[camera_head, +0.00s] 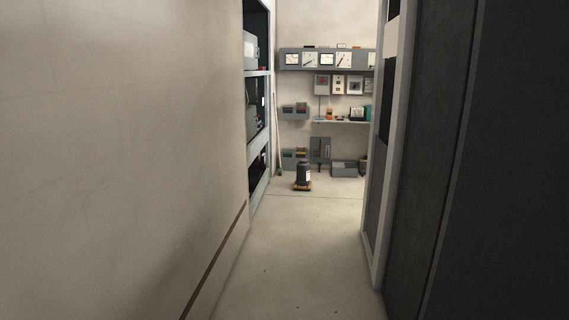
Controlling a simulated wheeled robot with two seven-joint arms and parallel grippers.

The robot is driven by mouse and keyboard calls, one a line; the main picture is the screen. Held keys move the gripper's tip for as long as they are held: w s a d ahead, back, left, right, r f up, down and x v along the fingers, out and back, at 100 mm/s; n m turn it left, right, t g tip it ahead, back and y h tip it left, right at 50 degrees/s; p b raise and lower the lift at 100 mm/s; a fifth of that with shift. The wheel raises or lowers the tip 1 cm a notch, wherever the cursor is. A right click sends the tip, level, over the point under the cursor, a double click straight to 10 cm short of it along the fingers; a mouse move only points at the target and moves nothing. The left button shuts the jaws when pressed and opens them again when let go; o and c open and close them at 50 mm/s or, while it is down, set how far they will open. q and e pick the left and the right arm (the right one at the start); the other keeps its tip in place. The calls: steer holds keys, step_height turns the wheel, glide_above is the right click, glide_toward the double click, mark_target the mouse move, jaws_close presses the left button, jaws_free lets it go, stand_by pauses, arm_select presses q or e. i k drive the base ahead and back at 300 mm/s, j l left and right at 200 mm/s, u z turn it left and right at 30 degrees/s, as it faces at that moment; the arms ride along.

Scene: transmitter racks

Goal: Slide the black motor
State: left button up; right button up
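A small dark cylindrical object on a yellowish base (303,176) stands upright on the floor at the far end of the passage. It looks like the black motor, but it is too small to be sure. A pale label-like patch shows on its side. Neither of my grippers is in the head view, so nothing shows of what they hold.
A beige wall (120,150) runs along the left and dark cabinets (500,160) along the right. The floor (290,260) between them is clear. Equipment racks (257,95) stand at far left, and a gauge panel (325,59) hangs on the back wall.

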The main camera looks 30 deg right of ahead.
mark_target(303, 181)
steer(key=i+l+z, duration=0.85)
steer(key=i, duration=0.5)
steer(key=i+z, duration=0.4)
steer(key=i, duration=2)
steer(key=i+u, duration=0.1)
steer(key=i, duration=1.4)
steer(key=i+l, duration=0.2)
steer(key=i, duration=1.3)
